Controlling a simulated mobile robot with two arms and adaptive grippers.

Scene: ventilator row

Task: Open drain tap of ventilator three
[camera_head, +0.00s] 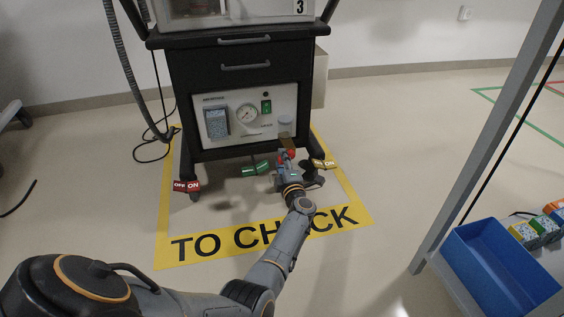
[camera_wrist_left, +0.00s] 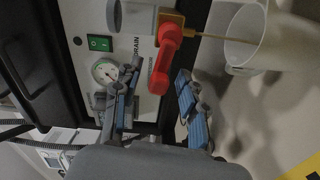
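Ventilator three (camera_head: 243,120) is a black cart with a white panel and the number 3 at its top. Its drain tap has a red handle (camera_wrist_left: 165,62) on a brass valve body (camera_wrist_left: 172,22), beside the DRAIN label (camera_wrist_left: 136,46) in the left wrist view. The handle also shows small in the head view (camera_head: 291,154). My left gripper (camera_head: 286,165) is at the tap, low on the cart's right front. In the left wrist view its blue-padded fingers (camera_wrist_left: 158,98) are apart, with the handle just beyond and between them. I cannot tell whether they touch it. My right gripper is out of view.
A white open container (camera_wrist_left: 243,58) is by the valve; a thin tan line runs towards it. The panel has a gauge (camera_head: 247,113) and green switch (camera_head: 266,107). OFF/ON tags (camera_head: 186,186) are at the wheels. A blue bin (camera_head: 497,270) and rack post stand right.

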